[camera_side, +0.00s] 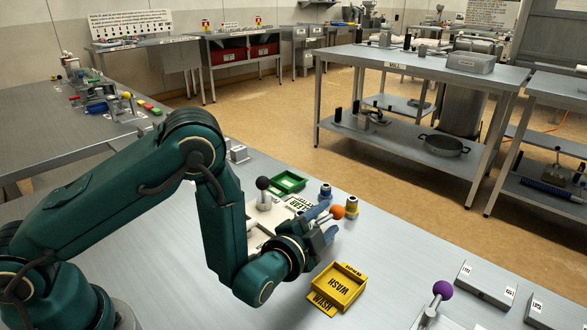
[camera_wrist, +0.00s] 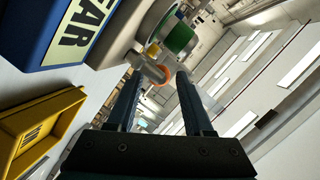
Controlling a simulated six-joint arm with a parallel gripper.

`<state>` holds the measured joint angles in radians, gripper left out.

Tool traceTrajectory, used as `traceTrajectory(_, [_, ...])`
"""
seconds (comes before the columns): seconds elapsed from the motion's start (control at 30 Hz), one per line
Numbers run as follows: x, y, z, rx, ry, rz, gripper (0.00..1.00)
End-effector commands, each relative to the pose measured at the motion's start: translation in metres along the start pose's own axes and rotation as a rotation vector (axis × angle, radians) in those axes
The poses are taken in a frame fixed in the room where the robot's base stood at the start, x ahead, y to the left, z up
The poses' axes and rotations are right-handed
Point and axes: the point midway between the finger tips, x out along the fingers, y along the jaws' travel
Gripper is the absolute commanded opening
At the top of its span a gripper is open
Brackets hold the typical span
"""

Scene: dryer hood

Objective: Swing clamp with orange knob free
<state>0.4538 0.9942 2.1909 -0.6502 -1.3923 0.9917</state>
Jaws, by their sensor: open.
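The orange knob (camera_side: 338,212) tops a pale metal lever in the side view, close to my gripper (camera_side: 324,221). My gripper is open, with its blue-grey fingers on either side of the lever, just short of or around the knob; contact cannot be told. In the wrist view, an orange round edge (camera_wrist: 163,76) and a metal rod show between the tips of my open gripper (camera_wrist: 158,76). The clamp's base is mostly hidden behind my wrist in the side view.
A lever with a black knob (camera_side: 262,184) stands behind my wrist, near a green tray (camera_side: 290,182). A yellow WASH tray (camera_side: 340,290) lies in front. Blue (camera_side: 325,192) and yellow (camera_side: 352,206) small fittings stand just beyond. A purple knob (camera_side: 442,290) is at right.

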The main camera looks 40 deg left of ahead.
Motion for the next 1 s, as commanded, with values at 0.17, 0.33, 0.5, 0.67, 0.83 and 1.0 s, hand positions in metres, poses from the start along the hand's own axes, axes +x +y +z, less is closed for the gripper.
traceTrajectory(0.17, [0.016,0.000,0.000,-0.002,0.000,0.000,0.52])
traceTrajectory(0.33, [0.022,0.000,0.000,0.000,0.000,0.002,0.52])
traceTrajectory(0.5, [0.022,0.000,0.000,0.000,0.000,0.002,0.52])
traceTrajectory(0.67, [0.022,0.000,0.000,-0.001,0.000,0.002,0.06])
traceTrajectory(0.83, [0.022,0.000,0.000,-0.001,0.001,0.002,0.00])
traceTrajectory(1.0, [0.021,0.000,0.000,-0.001,0.001,0.002,0.00])
